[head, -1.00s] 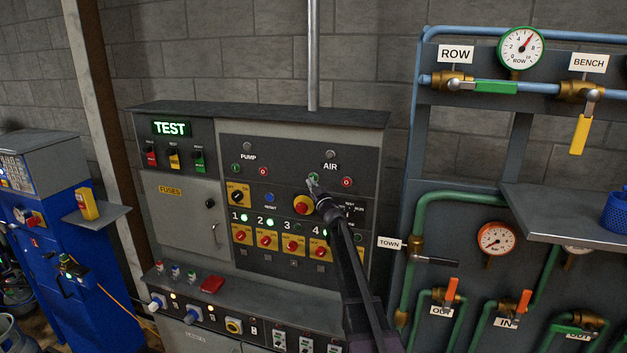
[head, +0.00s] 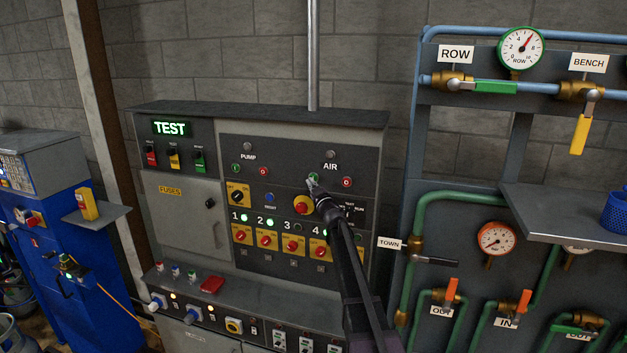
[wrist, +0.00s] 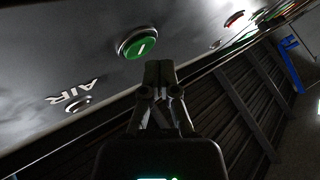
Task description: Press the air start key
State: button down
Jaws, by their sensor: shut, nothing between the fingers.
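The air start key is a round green button with a white bar. In the head view the green key (head: 313,176) shows below the AIR label, just past my gripper's tip. In the wrist view my gripper's fingertips (wrist: 159,66) are together, just below and right of the key. I cannot tell whether they touch it.
A red air key (head: 346,182) sits right of the green one. A red knob on a yellow plate (head: 303,204) is just below my gripper's tip. The pump keys (head: 249,170) are further left. Pipes with gauges (head: 496,238) stand to the right.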

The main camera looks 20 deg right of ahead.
jog(key=shift+w+d, duration=0.45)
jog(key=shift+w, duration=0.25)
dwell(1.3)
jog(key=shift+s+a, duration=0.1)
dwell(0.3)
jog(key=shift+s+a, duration=0.35)
jog(key=shift+s, duration=0.2)
jog(key=shift+s+a, duration=0.7)
jog(key=shift+s, duration=0.35)
jog(key=shift+s+a, duration=0.7)
jog(key=shift+s, duration=0.35)
